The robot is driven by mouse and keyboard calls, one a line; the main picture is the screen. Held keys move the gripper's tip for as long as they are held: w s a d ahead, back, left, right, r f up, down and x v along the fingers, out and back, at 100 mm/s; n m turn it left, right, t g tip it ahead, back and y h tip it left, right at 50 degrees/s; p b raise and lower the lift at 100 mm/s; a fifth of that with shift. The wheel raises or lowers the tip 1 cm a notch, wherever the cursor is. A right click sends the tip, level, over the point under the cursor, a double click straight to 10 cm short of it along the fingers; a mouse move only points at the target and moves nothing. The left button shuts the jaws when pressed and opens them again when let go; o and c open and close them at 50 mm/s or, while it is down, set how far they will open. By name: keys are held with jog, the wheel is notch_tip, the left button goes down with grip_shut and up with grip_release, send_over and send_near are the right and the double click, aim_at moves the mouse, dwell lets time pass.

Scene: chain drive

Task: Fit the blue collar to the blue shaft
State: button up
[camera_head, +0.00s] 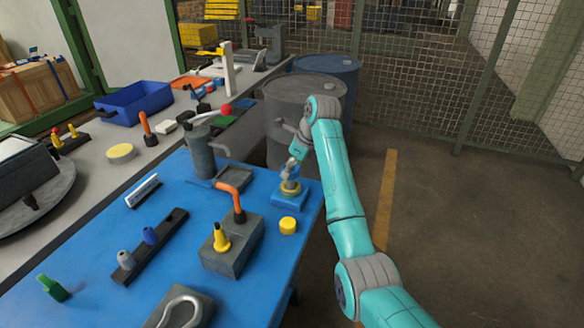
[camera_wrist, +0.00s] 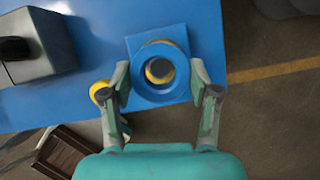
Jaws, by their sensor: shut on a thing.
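A blue ring, which I take to be the blue collar (camera_wrist: 160,93), lies between the fingers of my gripper (camera_wrist: 160,72) in the wrist view. The gripper is shut on it. Inside the ring's opening is an upright post (camera_wrist: 159,68) with a dark top and a yellow band. The ring appears around the post from above; its height on the post cannot be told. A square blue base (camera_wrist: 136,43) lies below. In the head view, the base (camera_head: 290,203) stands near the table's right edge, with my gripper (camera_head: 290,178) directly over it.
A yellow cylinder (camera_head: 288,225) stands close in front of the base. A grey block (camera_head: 228,262) with an orange-handled tool is left of it, and a grey pump-like cylinder (camera_head: 201,150) behind left. Metal drums (camera_head: 303,105) stand beyond the table. The right floor is clear.

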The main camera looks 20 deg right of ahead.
aim_at(297, 171)
jog(key=shift+f, duration=2.4)
jog(key=o, duration=1.6)
jog(key=v, duration=0.7)
jog(key=shift+r, duration=0.25)
